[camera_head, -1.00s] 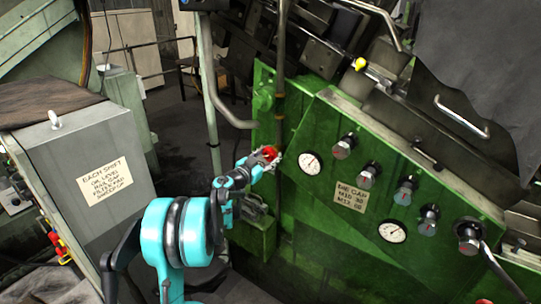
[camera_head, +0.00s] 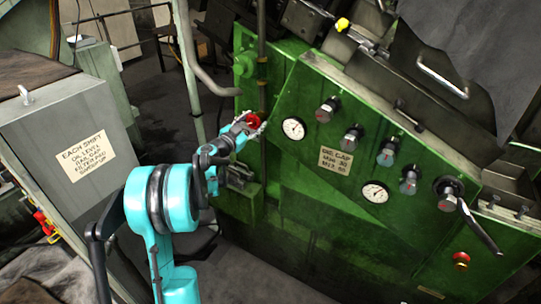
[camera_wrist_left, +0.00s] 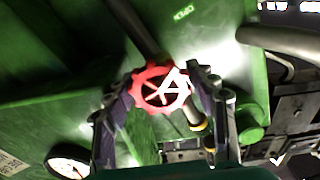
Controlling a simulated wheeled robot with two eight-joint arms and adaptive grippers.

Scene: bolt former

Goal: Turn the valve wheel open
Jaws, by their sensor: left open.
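The red valve wheel (camera_head: 252,121) sits on the left edge of the green machine panel in the head view. In the left wrist view the wheel (camera_wrist_left: 160,88) faces me, with spokes and a scalloped rim, and a pipe runs behind it. My left gripper (camera_head: 247,127) is at the wheel. In the left wrist view its open fingers (camera_wrist_left: 163,105) stand on either side of the wheel. I cannot tell whether they touch the rim. My right gripper is not in view.
Gauges (camera_head: 293,129) and several knobs (camera_head: 327,109) sit on the green panel right of the wheel. A vertical pipe (camera_head: 262,60) rises above the wheel. A grey cabinet (camera_head: 60,130) with a sign stands at the left. A red button (camera_head: 461,260) is at lower right.

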